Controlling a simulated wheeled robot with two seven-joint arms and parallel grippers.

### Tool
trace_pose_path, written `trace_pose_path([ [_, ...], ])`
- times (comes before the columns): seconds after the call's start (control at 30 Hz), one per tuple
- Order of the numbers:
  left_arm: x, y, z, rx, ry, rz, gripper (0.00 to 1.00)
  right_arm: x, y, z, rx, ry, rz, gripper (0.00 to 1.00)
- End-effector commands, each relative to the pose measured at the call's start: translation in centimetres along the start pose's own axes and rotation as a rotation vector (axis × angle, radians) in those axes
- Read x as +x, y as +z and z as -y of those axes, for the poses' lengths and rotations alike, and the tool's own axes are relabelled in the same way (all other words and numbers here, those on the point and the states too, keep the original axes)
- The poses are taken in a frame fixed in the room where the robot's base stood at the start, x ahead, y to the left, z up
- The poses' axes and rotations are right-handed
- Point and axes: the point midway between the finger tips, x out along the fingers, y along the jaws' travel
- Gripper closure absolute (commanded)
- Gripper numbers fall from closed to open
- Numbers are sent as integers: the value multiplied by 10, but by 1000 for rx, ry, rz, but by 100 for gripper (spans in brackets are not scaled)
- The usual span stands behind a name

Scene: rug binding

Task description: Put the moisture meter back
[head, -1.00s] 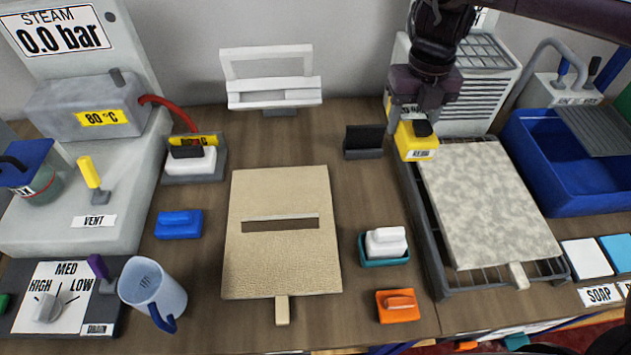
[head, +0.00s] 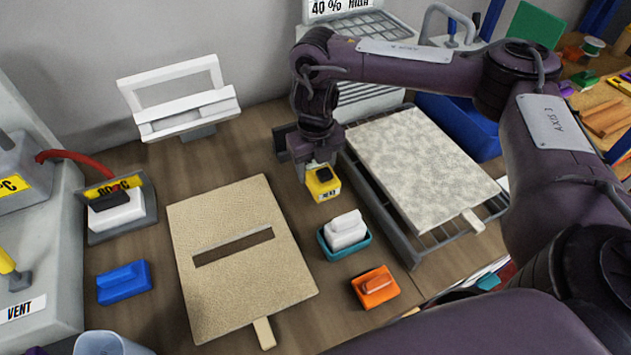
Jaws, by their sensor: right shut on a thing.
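The yellow moisture meter (head: 324,186), with a dark top and a small label, is held upright in my right gripper (head: 318,165). It is just in front of and to the right of a dark stand (head: 283,140). My right gripper and wrist cover most of that stand. I cannot tell whether the meter's underside touches the bench or hangs a little above it. My left gripper is out of view.
A teal tray with a white block (head: 344,231) and an orange block (head: 375,287) lie in front of the meter. A tan slotted board (head: 240,285) is at left. A rack with a speckled panel (head: 425,170) is close at right.

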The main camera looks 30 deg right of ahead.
Motion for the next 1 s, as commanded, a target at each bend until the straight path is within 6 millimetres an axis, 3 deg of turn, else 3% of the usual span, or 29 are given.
trace_pose_path([
  [0.3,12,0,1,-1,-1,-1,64,38,-1,0,1,2,-3,80],
  [0.77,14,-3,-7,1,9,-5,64,46,0,0,0,0,0,80],
  [0.8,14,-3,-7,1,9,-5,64,46,0,0,0,0,0,45],
  [0.93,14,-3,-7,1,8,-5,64,46,0,0,0,0,0,28],
  [1.0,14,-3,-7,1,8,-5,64,46,0,0,0,0,0,26],
])
